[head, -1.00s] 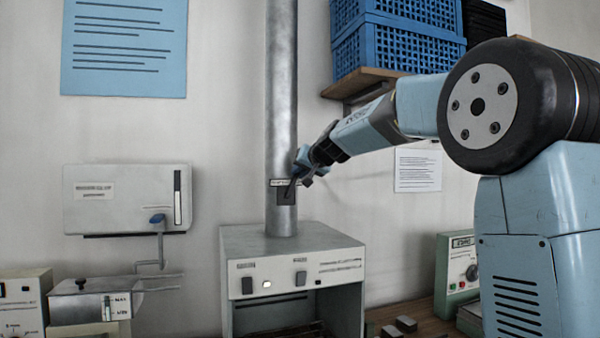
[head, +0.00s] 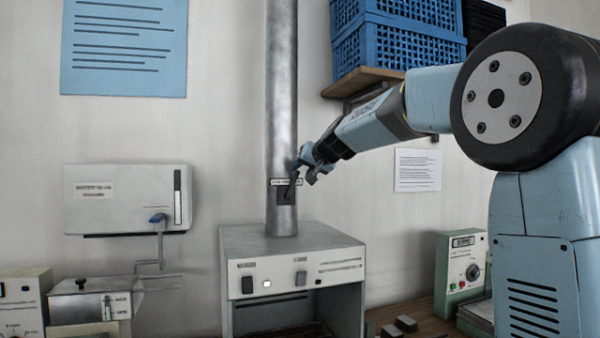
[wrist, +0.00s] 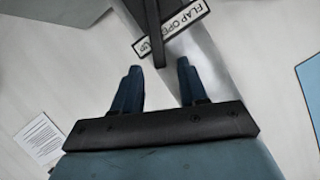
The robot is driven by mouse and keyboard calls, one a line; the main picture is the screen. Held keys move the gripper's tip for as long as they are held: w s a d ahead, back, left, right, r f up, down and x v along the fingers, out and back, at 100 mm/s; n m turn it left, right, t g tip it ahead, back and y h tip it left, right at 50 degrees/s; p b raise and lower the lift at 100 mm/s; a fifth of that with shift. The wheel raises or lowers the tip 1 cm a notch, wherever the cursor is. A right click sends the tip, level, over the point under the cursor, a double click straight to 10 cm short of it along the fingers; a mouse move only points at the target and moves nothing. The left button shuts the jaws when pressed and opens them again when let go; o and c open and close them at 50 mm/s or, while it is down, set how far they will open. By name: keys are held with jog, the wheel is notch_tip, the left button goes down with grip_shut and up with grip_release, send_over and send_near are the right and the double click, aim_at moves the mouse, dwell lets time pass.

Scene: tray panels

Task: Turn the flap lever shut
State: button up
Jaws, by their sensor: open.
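The flap lever (head: 292,188) is a dark bar on the front of the grey vertical duct (head: 282,90). In the wrist view the lever (wrist: 152,25) runs down across a white label (wrist: 172,30) reading "FLAP OPEN" and "UP". My gripper (head: 307,168) is just right of the lever's upper end in the head view. In the wrist view my gripper (wrist: 158,68) is open, its two blue fingers apart, with the lever's end showing between the fingertips. I cannot tell whether a finger touches it.
A grey cabinet (head: 255,255) stands under the duct. A wooden shelf (head: 360,82) with blue crates (head: 400,45) is above my arm. A green-framed instrument (head: 462,265) stands at lower right.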

jog(key=v, duration=1.2)
jog(key=shift+s+f, duration=0.1)
jog(key=shift+s, duration=0.05)
jog(key=shift+c, duration=0.4)
